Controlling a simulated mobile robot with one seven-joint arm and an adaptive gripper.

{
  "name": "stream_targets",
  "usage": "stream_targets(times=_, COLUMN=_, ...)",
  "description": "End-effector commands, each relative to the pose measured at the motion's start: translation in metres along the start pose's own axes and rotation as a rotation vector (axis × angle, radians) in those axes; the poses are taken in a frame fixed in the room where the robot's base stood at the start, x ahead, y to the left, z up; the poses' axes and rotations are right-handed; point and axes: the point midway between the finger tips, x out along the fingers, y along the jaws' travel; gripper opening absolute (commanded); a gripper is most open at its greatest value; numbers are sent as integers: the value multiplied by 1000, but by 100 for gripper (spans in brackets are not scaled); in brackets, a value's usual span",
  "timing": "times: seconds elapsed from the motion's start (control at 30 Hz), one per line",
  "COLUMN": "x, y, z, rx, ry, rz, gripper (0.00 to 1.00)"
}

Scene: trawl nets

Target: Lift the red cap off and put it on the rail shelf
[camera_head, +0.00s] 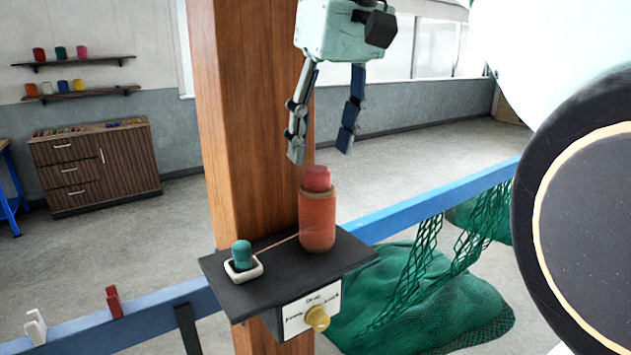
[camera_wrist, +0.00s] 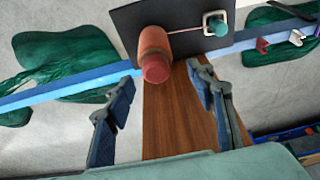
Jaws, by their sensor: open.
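The red cap (camera_head: 318,178) sits on top of an upright orange-red cylinder (camera_head: 317,222), which stands on the dark rail shelf (camera_head: 287,267). In the wrist view the cap (camera_wrist: 156,69) shows end-on, on the cylinder (camera_wrist: 153,42), beyond the fingertips. My gripper (camera_head: 321,155) is open and empty, its two blue fingers apart, a little above the cap in the head view. In the wrist view the fingers (camera_wrist: 160,88) spread either side of the wooden post, with nothing between them. The shelf (camera_wrist: 185,22) also shows there.
A teal knob (camera_head: 241,254) in a small white holder stands on the shelf's left, with a thin cord to the cylinder. A yellow dial (camera_head: 317,318) is on the front. A wooden post (camera_head: 240,130) rises behind. Red and white clips sit on the blue rail (camera_head: 160,304); green net (camera_head: 430,300) hangs right.

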Motion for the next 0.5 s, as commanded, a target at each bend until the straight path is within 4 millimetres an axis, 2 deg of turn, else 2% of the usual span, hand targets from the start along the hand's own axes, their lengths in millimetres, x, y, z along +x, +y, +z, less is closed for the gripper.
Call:
stream_targets(times=0.3, x=40, y=8, z=-4, rx=2, ry=-2, rz=-1, gripper=50)
stream_targets(times=0.5, x=53, y=8, z=-5, rx=1, ry=1, rz=1, gripper=50)
